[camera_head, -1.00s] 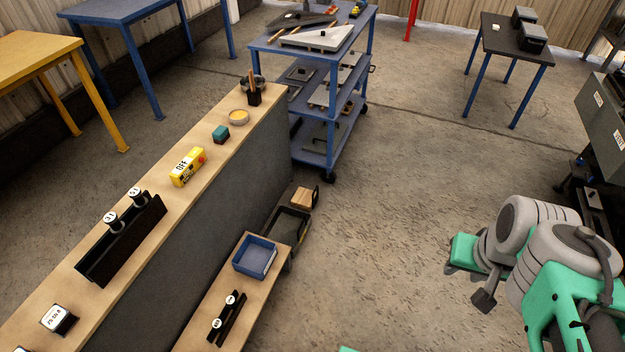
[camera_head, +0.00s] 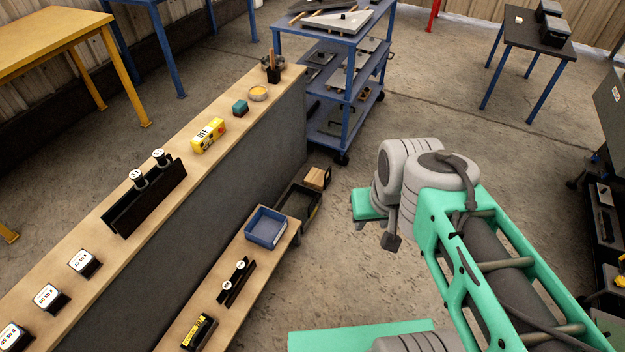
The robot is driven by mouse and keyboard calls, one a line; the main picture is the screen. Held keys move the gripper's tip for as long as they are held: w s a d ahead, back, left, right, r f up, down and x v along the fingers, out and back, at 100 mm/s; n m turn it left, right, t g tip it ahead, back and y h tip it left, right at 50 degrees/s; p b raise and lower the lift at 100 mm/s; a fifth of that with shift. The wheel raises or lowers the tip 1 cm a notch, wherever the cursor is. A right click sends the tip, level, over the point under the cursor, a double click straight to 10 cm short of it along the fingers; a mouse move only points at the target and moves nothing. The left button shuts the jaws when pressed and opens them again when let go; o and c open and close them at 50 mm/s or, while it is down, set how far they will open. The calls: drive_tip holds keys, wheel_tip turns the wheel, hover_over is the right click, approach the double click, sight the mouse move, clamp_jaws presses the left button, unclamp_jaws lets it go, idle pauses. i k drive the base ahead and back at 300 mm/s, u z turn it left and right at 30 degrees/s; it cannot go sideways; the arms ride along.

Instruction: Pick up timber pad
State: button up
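A small wooden block (camera_head: 315,177), which looks like the timber pad, sits low by the floor at the far end of the bench. It is beside a dark open crate (camera_head: 302,203), with a dark piece at its right side. My gripper (camera_head: 376,232) is at the end of my green and grey arm, to the right of the block and apart from it.
A long wooden bench (camera_head: 70,240) holds a black rack, labelled blocks and a yellow box. A lower shelf (camera_head: 247,292) carries a blue tray (camera_head: 266,227). A blue trolley (camera_head: 345,95) stands behind. Open concrete floor lies right of the trolley.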

sight(318, 178)
drive_tip(key=z, duration=0.95)
drive_tip(key=i, duration=5.05)
drive_tip(key=u, duration=4.1)
